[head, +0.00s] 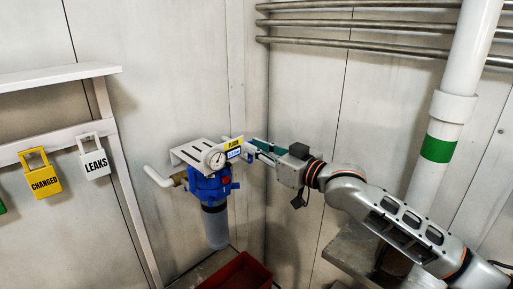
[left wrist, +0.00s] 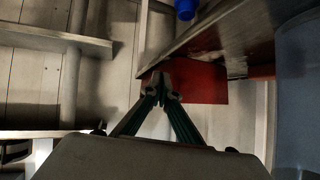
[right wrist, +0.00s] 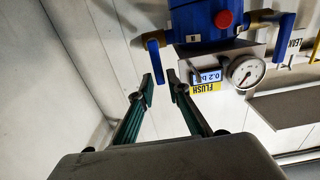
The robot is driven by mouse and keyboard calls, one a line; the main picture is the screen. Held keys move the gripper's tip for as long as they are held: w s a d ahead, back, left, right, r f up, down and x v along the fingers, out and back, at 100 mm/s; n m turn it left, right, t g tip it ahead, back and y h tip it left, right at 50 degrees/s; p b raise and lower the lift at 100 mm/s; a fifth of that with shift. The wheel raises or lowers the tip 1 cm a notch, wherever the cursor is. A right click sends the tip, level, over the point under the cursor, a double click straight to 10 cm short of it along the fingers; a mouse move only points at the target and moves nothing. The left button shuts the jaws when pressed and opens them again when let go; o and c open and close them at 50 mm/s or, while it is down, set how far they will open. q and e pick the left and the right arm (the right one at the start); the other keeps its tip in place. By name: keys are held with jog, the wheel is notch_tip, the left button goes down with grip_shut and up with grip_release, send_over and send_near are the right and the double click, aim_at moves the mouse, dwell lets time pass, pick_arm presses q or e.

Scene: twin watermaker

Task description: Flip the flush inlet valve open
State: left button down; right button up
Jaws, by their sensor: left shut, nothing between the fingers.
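In the right wrist view, the blue valve lever (right wrist: 154,52) hangs from a brass fitting (right wrist: 166,36) beside the blue filter head (right wrist: 200,20). The yellow FLUSH label (right wrist: 205,87) is close to it. My right gripper (right wrist: 160,84) is open, its two fingertips apart and the lever's free end just ahead of the gap; I cannot tell if they touch. In the head view, the right gripper (head: 254,149) reaches the filter head (head: 209,182) from the right and partly covers the lever. My left gripper (left wrist: 161,84) is shut and empty, seen only in the left wrist view.
A pressure gauge (head: 216,159) and a white slotted bracket (head: 190,152) sit above the filter. A second blue lever (right wrist: 284,32) is on the other fitting. A red bin (head: 240,274) stands below.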

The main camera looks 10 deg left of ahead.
grip_shut()
